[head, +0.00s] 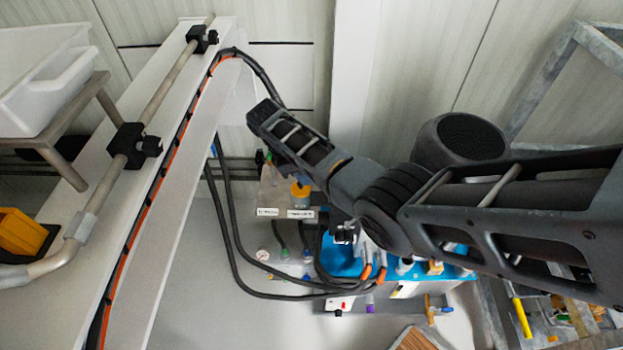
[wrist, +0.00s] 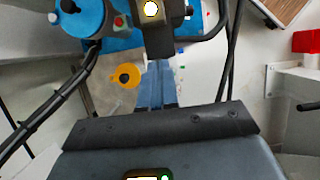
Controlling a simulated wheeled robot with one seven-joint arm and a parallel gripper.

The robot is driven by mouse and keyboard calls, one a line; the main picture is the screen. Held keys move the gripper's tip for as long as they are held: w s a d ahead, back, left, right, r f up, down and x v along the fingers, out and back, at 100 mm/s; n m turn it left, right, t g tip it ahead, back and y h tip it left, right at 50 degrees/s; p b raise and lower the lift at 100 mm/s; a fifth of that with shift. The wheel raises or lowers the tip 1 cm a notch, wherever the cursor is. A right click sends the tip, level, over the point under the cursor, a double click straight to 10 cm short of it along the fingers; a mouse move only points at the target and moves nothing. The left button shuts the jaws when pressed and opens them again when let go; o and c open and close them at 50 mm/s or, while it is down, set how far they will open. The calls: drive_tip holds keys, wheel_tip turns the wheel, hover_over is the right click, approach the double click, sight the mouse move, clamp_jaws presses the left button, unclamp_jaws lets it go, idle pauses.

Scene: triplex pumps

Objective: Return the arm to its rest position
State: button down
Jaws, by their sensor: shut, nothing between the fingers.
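My arm (head: 385,215) reaches in from the right in the head view, bent, its dark links passing above the pump equipment. Its far dark end lies near the white sloping beam. My gripper (wrist: 158,72) shows in the wrist view as two narrow blue-grey fingers close together, shut and empty. It points down towards the equipment, beside a yellow-orange cap (wrist: 125,75) with a dark centre; I cannot tell the height gap. In the head view I cannot make out the fingers.
Black hoses (head: 232,245) hang from the white beam (head: 185,190) to the blue pump unit (head: 340,262) under my arm. A white bin (head: 40,85) and a yellow bin (head: 20,232) are at left. A metal frame (head: 545,85) stands at right. Grey floor shows lower centre.

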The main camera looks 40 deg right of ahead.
drive_tip(key=v, duration=0.6)
drive_tip(key=s+a+f+m+t+y, duration=0.15)
drive_tip(key=s+a+f+t, duration=0.35)
drive_tip(key=s+a+f, duration=0.7)
drive_tip(key=s+a+r+m+t+y, duration=0.1)
drive_tip(key=s+a+m+t, duration=0.15)
drive_tip(key=s, duration=0.55)
drive_tip(key=s+a+r+m+t+y, duration=0.1)
drive_tip(key=s+a+t, duration=0.15)
drive_tip(key=s, duration=0.45)
drive_tip(key=s+d+r+m+t, duration=0.1)
drive_tip(key=s+r+t, duration=0.1)
drive_tip(key=s+r, duration=0.3)
drive_tip(key=s+d+r+m+t, duration=0.1)
drive_tip(key=s+r+t, duration=0.2)
drive_tip(key=r, duration=1.1)
drive_tip(key=s+d+r+m+t, duration=0.1)
drive_tip(key=s+r+m+t, duration=0.1)
drive_tip(key=s+r, duration=0.5)
wheel_tip(320, 180, up, 3)
drive_tip(key=shift+s+d+r+t, duration=0.1)
drive_tip(key=shift+s+d+t, duration=0.1)
drive_tip(key=shift+s+t, duration=0.3)
drive_tip(key=shift+w, duration=0.1)
